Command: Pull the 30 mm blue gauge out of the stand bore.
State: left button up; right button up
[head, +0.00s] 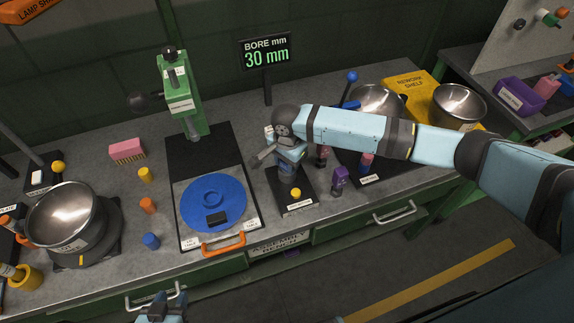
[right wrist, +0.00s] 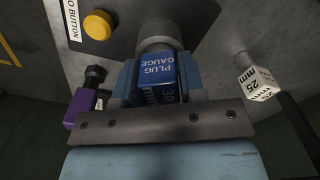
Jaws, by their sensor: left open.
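The 30 mm blue gauge (right wrist: 158,72), labelled PLUG GAUGE, sits between the two fingers of my right gripper (right wrist: 160,88) in the right wrist view. The fingers look closed against its sides. In the head view my right gripper (head: 288,160) is over the stand and hides most of the gauge. The stand's dark base (head: 297,207) carries a yellow button (head: 296,192), which also shows in the right wrist view (right wrist: 97,25). A grey round part (right wrist: 158,35) lies just beyond the gauge; how deep the gauge sits is hidden. My left gripper (head: 160,310) is open and empty at the bottom edge.
A purple gauge (head: 340,177) and other gauges stand right of the stand. A green press with a blue disc (head: 213,203) is to the left. Steel pots (head: 65,213) stand at both sides. A display (head: 266,52) reads 30 mm.

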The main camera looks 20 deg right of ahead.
grip_shut()
jog(key=shift+r, duration=0.1)
jog(key=shift+r+p, duration=0.1)
jog(key=shift+p, duration=0.2)
jog(key=shift+r+p, duration=0.5)
jog(key=shift+p, duration=0.4)
dwell(0.4)
jog(key=shift+r+p, duration=0.8)
jog(key=shift+p, duration=0.1)
jog(key=shift+r+p, duration=1.9)
jog(key=shift+p, duration=0.5)
